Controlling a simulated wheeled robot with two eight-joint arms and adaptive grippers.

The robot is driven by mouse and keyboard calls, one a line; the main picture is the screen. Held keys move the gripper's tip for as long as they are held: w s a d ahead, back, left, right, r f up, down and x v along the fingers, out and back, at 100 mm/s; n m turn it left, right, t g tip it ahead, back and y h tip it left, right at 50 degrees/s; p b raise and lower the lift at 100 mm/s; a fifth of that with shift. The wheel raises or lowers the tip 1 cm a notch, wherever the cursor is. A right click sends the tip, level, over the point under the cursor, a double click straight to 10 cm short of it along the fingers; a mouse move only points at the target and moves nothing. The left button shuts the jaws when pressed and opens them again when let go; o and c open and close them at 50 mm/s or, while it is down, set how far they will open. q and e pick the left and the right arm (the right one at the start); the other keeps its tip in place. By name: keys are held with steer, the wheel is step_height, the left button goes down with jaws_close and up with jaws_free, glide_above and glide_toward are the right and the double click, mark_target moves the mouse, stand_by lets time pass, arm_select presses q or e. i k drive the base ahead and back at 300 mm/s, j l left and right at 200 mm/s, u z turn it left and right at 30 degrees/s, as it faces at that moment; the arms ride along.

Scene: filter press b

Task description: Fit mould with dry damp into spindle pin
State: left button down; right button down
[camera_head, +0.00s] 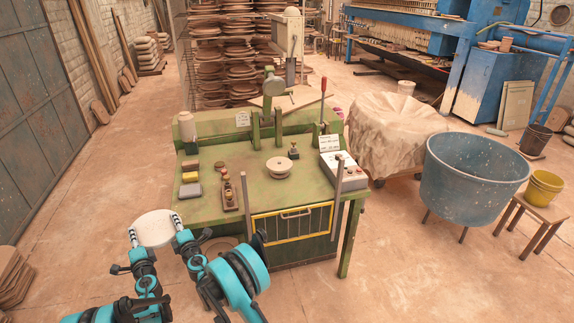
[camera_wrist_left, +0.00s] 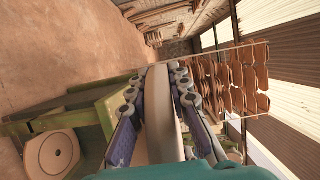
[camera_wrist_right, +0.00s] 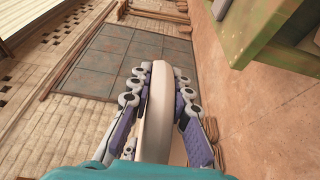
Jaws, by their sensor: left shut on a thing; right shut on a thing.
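The mould, a pale round disc (camera_head: 155,228), is held between my two grippers off the left front corner of the green bench. My left gripper (camera_head: 133,237) is shut on its left edge; the left wrist view shows the fingers on either side of the disc (camera_wrist_left: 158,100). My right gripper (camera_head: 177,221) is shut on its right edge, and the disc also shows edge-on in the right wrist view (camera_wrist_right: 156,105). A cream round spindle head (camera_head: 279,165) stands mid-bench, apart from the mould. A small mark shows at its centre; the pin itself is too small to make out.
On the green bench (camera_head: 250,185) stand a control box (camera_head: 341,171), a small tool rack (camera_head: 229,200), sponges or blocks (camera_head: 190,190) and a pale bottle (camera_head: 187,127). Two upright rods rise at its front edge. A blue tub (camera_head: 470,180) stands right.

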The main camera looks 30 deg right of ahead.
mark_target(279, 163)
steer(key=l+z, duration=0.6)
steer(key=i+j+z, duration=0.1)
steer(key=i+z, duration=0.25)
steer(key=i, duration=0.4)
steer(key=i+j, duration=0.15)
steer(key=i, duration=0.2)
steer(key=i+j, duration=0.2)
steer(key=i, duration=0.2)
steer(key=l+z, duration=0.05)
